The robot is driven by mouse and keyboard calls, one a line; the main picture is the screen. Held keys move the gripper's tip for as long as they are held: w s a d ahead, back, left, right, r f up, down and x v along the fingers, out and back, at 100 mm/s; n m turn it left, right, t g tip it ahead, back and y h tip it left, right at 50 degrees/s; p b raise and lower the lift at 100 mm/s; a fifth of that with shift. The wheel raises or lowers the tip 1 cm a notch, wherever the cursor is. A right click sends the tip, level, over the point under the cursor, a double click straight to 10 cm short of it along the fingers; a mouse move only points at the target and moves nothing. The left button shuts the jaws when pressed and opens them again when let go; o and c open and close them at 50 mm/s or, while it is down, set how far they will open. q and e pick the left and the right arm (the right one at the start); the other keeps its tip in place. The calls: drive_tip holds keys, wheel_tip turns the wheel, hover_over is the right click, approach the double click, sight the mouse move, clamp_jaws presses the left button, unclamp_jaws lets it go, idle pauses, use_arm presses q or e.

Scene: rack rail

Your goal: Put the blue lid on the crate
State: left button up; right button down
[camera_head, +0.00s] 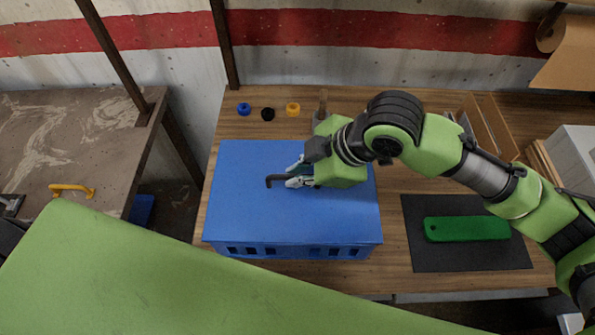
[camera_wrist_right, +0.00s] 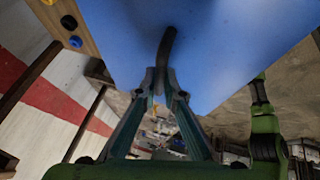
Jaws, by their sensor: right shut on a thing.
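The blue lid (camera_head: 245,190) is a broad flat panel with a dark handle (camera_head: 274,181) near its middle. It lies over the top of the blue crate (camera_head: 290,252), whose front wall with dark slots shows under the lid's front edge. I cannot tell whether a small gap is left between them. My right gripper (camera_head: 294,182) is shut on the dark handle. In the right wrist view the fingers (camera_wrist_right: 160,82) meet at the handle (camera_wrist_right: 166,45), with the blue lid (camera_wrist_right: 230,45) filling the top. My left gripper is not in view.
Blue (camera_head: 243,109), black (camera_head: 267,114) and yellow (camera_head: 293,109) small round pieces lie behind the crate. A green block (camera_head: 467,228) lies on a dark mat (camera_head: 420,255) at right. A wooden box (camera_head: 487,125) stands behind it. A second table (camera_head: 60,135) is at left, across a gap.

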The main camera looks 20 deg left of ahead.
drive_tip(key=c, duration=2.1)
unclamp_jaws()
